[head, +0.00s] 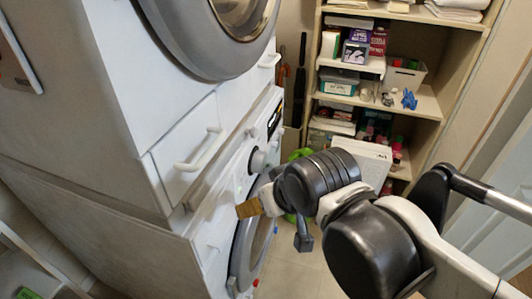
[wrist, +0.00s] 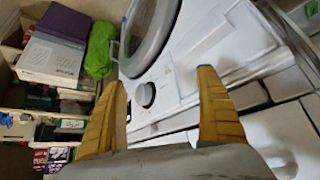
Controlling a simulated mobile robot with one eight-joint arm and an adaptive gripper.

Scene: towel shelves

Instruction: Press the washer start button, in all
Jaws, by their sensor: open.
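The lower white washer (head: 205,240) stands beneath another white front-loading machine (head: 165,75). Its front panel carries a round dial (head: 258,161) and a dark display (head: 274,118), with a grey round door (head: 240,255) lower down. In the wrist view the dial (wrist: 145,94) shows between my fingers, beside the door ring (wrist: 150,35). I cannot make out which mark on the panel is the start button. My gripper (head: 249,208) is at the washer front, below the dial in the picture. In the wrist view its yellow fingers (wrist: 161,78) are spread and empty. Contact with the panel cannot be told.
A white drawer-like part with a handle (head: 198,150) sits between the machines. Wooden shelves (head: 425,105) with boxes and towels stand at the back right. A green item (wrist: 101,50) and a white box (wrist: 52,58) lie near the washer. Some floor (head: 290,275) is clear.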

